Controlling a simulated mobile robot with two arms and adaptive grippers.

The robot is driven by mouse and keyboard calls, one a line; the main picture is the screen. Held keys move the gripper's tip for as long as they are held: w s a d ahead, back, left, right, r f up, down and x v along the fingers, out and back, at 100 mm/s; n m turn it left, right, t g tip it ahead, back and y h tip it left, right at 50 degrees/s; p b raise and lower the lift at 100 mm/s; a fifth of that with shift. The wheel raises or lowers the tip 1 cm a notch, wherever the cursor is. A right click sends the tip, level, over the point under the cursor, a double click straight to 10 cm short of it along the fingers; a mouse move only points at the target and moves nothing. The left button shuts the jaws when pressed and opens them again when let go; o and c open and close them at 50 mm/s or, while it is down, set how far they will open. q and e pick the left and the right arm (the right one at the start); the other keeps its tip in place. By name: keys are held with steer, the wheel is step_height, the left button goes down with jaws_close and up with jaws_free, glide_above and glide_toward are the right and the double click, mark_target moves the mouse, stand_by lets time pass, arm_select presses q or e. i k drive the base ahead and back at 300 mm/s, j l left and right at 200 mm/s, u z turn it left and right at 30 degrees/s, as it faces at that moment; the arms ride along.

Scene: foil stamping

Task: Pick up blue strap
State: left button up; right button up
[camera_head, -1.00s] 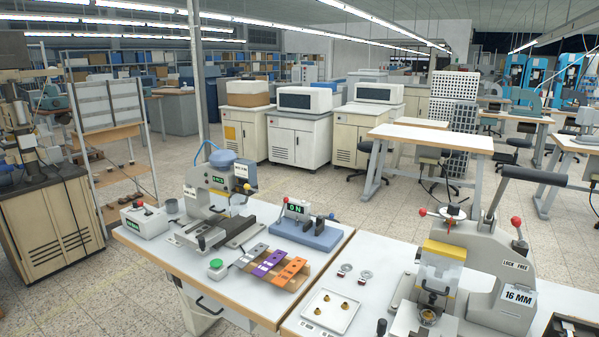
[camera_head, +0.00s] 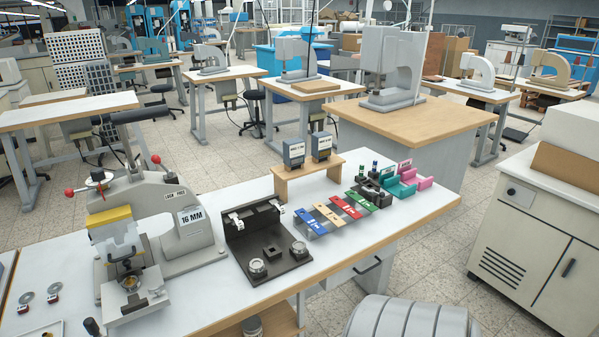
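The blue strap (camera_head: 310,222) lies at the left end of a row of coloured straps on the white worktable (camera_head: 216,290). Beside it to the right lie a tan strap (camera_head: 328,215), a red strap (camera_head: 346,207) and a green strap (camera_head: 362,200). The straps lie slanted, side by side. Neither of my grippers shows in this view.
A black fixture (camera_head: 265,243) stands left of the straps. A wooden stand with two stamps (camera_head: 307,177) is behind them. Black, teal and pink holders (camera_head: 408,178) stand to the right. A 16 MM press (camera_head: 165,215) is at left. White tabletop in front of the straps is clear.

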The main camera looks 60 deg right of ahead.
mark_target(316, 226)
steer(key=z, duration=2)
